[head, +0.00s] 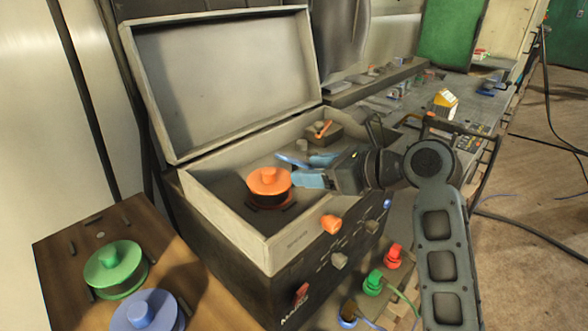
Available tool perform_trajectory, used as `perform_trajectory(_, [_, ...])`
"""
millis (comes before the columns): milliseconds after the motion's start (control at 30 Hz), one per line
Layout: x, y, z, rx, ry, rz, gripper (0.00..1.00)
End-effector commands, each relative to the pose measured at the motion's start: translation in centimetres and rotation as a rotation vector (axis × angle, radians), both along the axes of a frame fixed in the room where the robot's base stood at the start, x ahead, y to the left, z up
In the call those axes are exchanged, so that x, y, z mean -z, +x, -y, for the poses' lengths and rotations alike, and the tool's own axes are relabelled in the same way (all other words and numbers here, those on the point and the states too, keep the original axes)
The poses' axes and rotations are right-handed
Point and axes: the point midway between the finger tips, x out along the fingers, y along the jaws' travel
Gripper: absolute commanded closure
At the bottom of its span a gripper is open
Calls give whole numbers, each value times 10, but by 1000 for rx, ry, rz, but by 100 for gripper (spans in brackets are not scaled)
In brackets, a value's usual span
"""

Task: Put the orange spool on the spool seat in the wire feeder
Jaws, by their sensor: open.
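The orange spool (268,184) is inside the open wire feeder (225,225), upright with its knob on top. It is at the spool seat (271,207), whose reddish edge and dark blocks show below it. I cannot tell whether it is fully down on the seat. My gripper (293,170) is open just right of the spool, inside the feeder, with its light blue fingers apart. The near finger is close to the spool's right edge; I cannot tell whether it touches.
The feeder's lid (225,80) stands open behind. A green spool (115,268) and a blue spool (146,312) are on a wooden board (60,245) at the left. Coloured plugs and knobs stick out of the feeder's front. A cluttered bench (410,100) is beyond.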

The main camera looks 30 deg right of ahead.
Motion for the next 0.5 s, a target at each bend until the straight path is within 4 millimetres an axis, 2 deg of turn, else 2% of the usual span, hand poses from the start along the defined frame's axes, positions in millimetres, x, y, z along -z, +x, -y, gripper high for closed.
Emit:
perform_trajectory(200, [-8,-18,10,1,0,0,41])
perform_trajectory(500, [-10,-21,11,0,1,0,41])
